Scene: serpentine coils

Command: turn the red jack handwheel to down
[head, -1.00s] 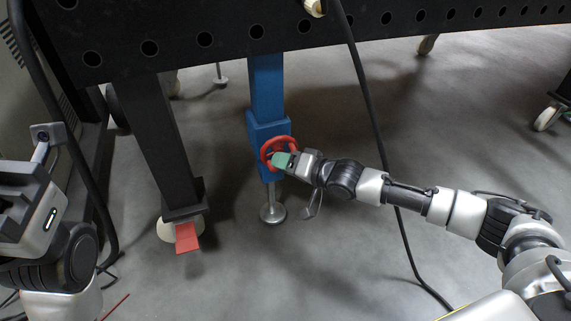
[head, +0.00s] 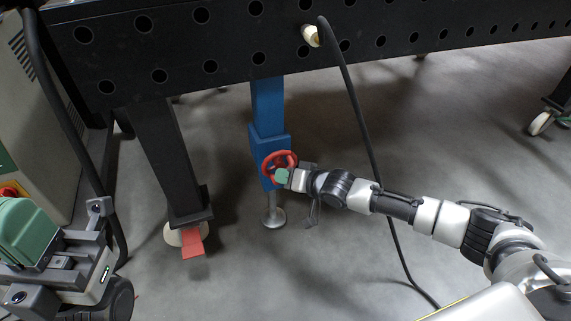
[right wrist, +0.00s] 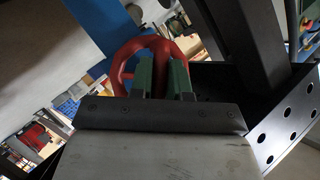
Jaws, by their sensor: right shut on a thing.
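The red jack handwheel (head: 278,153) is on the side of the blue jack leg (head: 267,105), under the dark perforated table. My right gripper (head: 282,176) is at the wheel's lower right rim in the head view. In the right wrist view its two green fingers (right wrist: 163,74) are shut on part of the red handwheel (right wrist: 121,62), with red showing between them. The fingers hide part of the wheel. My left gripper (head: 30,232) is at the lower left, away from the wheel; its fingertips are not clear enough to tell their opening.
The dark table (head: 350,62) spans the top. A black cable (head: 358,115) hangs from it and passes by my right arm. A black leg (head: 170,155) with a red foot pedal (head: 193,242) stands left of the jack. Floor is free around the jack's foot (head: 273,216).

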